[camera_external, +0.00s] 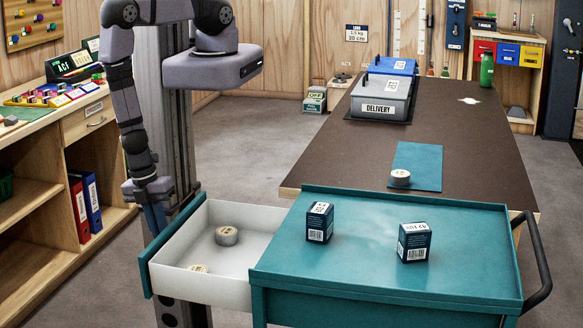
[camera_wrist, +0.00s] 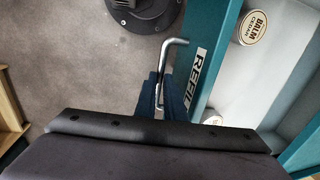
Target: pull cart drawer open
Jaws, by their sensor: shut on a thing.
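The cart (camera_external: 380,270) is teal, and its drawer (camera_external: 208,288) stands well out from the left side. The drawer has white inner walls and a teal front panel (camera_external: 147,276). In the wrist view the front panel (camera_wrist: 211,50) bears a "REFILL" label, partly cut off from sight. The bent metal handle (camera_wrist: 169,58) is on its outer side. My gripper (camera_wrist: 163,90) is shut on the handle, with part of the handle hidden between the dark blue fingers. In the external view my gripper (camera_external: 155,218) is at the drawer front, and the handle is hidden.
Balm tins (camera_external: 227,236) (camera_external: 199,269) lie inside the drawer. Two dark boxes (camera_external: 319,222) (camera_external: 413,242) stand on the cart top. A shelf unit (camera_external: 40,190) with binders is at the left. Some floor (camera_external: 115,265) is clear between it and the drawer.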

